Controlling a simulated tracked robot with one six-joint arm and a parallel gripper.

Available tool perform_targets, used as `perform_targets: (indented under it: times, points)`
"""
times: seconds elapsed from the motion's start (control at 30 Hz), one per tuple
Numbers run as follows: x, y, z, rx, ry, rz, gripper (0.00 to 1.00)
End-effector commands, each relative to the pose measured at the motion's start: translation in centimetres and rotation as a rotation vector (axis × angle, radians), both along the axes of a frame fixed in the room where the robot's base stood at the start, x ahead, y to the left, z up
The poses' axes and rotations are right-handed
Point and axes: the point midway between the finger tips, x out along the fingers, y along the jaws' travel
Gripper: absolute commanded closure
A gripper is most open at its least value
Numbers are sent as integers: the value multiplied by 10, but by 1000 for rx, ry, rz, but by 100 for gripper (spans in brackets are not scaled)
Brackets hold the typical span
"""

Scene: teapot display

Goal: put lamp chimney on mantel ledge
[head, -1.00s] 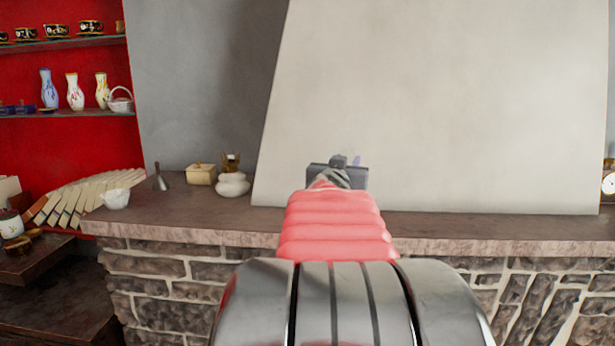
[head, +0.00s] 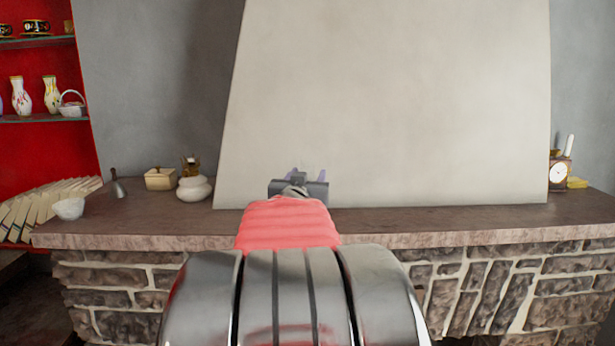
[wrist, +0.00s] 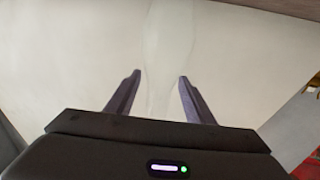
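The lamp chimney (wrist: 168,45) is clear, faint glass. In the wrist view it stretches from between my fingers up to the top of the picture, and its outline is hard to see against the pale wall. My gripper (wrist: 160,76) has its two dark fingers on either side of the glass and appears shut on it. In the head view my gripper (head: 306,174) is in front of the pale chimney breast, above the ledge in the picture; the glass there is almost invisible. The mantel ledge (head: 450,222) is a brown slab over stonework.
On the ledge's left stand a white bowl (head: 69,208), a small bell (head: 118,185), a cream box (head: 160,179) and a white pot (head: 194,188). A clock (head: 559,175) stands at the right. The ledge between pot and clock looks clear, partly hidden by my arm.

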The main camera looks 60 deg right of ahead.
Motion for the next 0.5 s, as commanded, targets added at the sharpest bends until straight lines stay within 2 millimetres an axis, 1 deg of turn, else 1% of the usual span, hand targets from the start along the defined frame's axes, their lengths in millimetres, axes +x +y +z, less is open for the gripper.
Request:
perform_targets:
  times: [0.33,0.5]
  points:
    - [0,2,1,-1,0,0,50]
    - [-3,13,1,-2,-1,1,50]
